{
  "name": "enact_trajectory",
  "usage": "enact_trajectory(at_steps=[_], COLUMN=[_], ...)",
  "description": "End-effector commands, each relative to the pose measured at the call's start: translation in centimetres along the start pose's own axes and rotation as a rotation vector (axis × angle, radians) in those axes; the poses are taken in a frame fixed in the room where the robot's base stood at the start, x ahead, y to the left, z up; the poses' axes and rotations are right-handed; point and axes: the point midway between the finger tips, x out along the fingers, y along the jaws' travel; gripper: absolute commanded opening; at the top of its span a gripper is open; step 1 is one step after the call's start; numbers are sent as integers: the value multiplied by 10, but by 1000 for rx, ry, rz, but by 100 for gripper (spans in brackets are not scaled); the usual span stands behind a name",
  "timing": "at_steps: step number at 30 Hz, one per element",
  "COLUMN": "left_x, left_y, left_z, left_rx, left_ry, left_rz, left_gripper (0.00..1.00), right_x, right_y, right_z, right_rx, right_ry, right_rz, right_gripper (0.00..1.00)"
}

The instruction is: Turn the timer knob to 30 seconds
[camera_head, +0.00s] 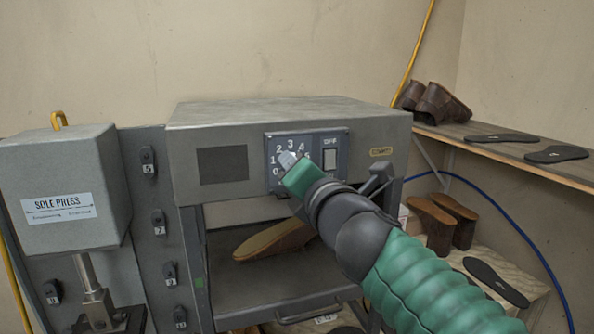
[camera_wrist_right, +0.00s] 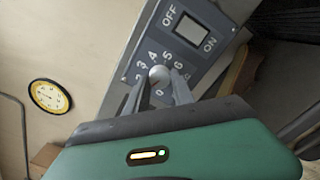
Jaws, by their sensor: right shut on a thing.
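The timer knob (camera_wrist_right: 159,74) is a small round light-grey knob on a dark control panel with a ring of white numbers. In the wrist view my right gripper (camera_wrist_right: 161,80) has a finger on each side of it and is shut on it. In the head view the right gripper (camera_head: 289,161) reaches the control panel (camera_head: 316,139) from the lower right and covers most of the knob. The numbers 0 to 4 show around it there. I cannot tell which number the knob points to. My left gripper is not in view.
An OFF/ON rocker switch (camera_head: 330,159) sits close right of the dial. Below the panel, a brown shoe piece (camera_head: 273,241) lies in the open machine bay. A sole press (camera_head: 72,190) stands at left. A shelf (camera_head: 500,152) with boots and insoles is at right.

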Motion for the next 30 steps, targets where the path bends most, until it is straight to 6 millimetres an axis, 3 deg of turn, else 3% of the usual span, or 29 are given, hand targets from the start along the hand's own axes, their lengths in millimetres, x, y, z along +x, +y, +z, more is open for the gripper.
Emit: enact_trajectory(at_steps=[30], left_x=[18], left_y=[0], left_z=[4], left_rx=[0], left_ry=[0], left_rz=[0], left_gripper=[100], right_x=[1], right_y=[-2], right_z=[-3], right_rx=[956], right_ry=[2], right_rz=[-7], right_gripper=[0])
